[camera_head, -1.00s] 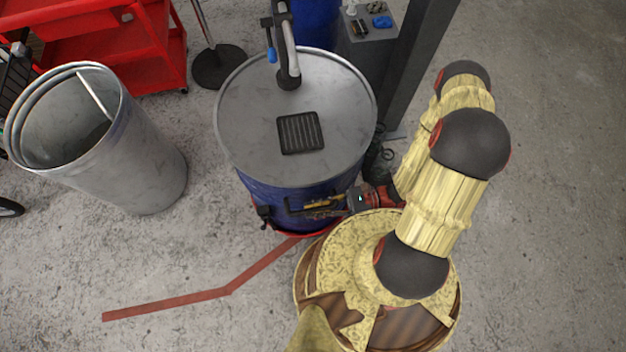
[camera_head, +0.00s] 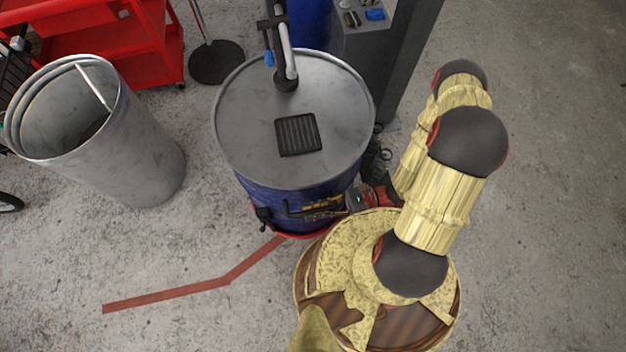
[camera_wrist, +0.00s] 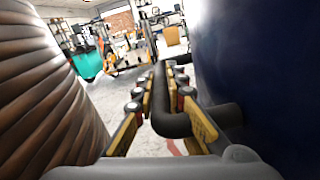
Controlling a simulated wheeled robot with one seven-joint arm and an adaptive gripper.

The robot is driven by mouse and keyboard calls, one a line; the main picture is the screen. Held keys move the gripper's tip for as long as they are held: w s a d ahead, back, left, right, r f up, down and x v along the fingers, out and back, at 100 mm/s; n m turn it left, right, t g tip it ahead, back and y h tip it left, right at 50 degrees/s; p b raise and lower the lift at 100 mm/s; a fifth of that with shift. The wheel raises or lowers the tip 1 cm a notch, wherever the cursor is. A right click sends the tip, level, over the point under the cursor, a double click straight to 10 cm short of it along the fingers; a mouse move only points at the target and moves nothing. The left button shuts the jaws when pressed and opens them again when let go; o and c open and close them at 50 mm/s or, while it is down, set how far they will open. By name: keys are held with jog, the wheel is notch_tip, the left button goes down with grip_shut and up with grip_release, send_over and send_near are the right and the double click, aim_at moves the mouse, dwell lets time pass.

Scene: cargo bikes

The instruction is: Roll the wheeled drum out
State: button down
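The wheeled drum (camera_head: 236,130) is blue with a grey lid, a black grate and a pump on top. It stands upright on a red base (camera_head: 292,234) just ahead of me. A black handle (camera_head: 296,208) sticks out from its near side. My gripper (camera_head: 330,205) is at this handle, low beside the drum. In the wrist view the handle bar (camera_wrist: 168,118) runs between my two yellow-padded fingers, which appear closed on it from both sides. The drum's blue wall (camera_wrist: 262,70) fills the right side there. The drum's wheels are hidden.
A grey metal bin (camera_head: 140,150) stands left of the drum. A red trolley (camera_head: 100,45) and a round black stand base (camera_head: 216,62) are behind. A dark post (camera_head: 408,60) stands close behind right. A red line (camera_head: 170,298) marks the floor. Floor at right is clear.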

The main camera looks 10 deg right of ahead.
jog(key=c, duration=2.1)
grip_release()
jog(key=shift+s+a+r, duration=0.1)
jog(key=shift+s+r, duration=0.1)
jog(key=shift+s, duration=0.1)
jog(key=shift+w, duration=0.1)
jog(key=shift+d, duration=0.25)
jog(key=d, duration=1.1)
jog(key=shift+d+f, duration=0.15)
jog(key=shift+d, duration=0.2)
